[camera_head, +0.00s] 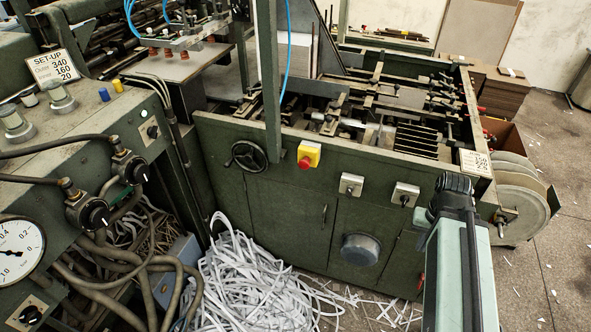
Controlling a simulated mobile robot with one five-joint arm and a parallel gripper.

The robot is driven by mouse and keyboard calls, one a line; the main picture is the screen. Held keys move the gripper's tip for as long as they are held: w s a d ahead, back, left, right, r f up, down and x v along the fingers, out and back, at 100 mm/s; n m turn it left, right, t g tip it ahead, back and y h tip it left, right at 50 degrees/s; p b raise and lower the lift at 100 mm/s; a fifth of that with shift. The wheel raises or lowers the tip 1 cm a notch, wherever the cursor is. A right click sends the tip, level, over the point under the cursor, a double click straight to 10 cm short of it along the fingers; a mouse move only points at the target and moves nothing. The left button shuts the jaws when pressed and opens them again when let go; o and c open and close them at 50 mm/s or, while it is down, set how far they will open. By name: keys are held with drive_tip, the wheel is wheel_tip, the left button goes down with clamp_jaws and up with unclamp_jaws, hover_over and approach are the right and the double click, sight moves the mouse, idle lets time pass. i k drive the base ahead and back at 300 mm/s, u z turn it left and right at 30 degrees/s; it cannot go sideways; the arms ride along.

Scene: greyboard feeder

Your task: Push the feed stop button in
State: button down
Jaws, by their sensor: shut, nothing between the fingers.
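A red mushroom push button (305,162) sits on a yellow box (311,149) on the front of the green machine (262,146), just right of the upright post. It is the likely feed stop button, though I can read no label on it. It faces outward and nothing covers it. How far in it stands I cannot tell. My arm (460,265) rises at the lower right, well to the right of the button and apart from it. I cannot make out my gripper's fingers in this view.
A black handwheel (249,156) is left of the button. Two grey switch boxes (352,185) (404,194) are to its right. A green post (268,75) stands close by. White paper strips (250,275) heap on the floor below. A control console (85,140) with hoses fills the left.

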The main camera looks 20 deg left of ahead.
sight(304, 164)
drive_tip(key=u, duration=3.8)
drive_tip(key=k, duration=0.9)
drive_tip(key=z, duration=1.3)
drive_tip(key=i, duration=1)
drive_tip(key=u, duration=0.05)
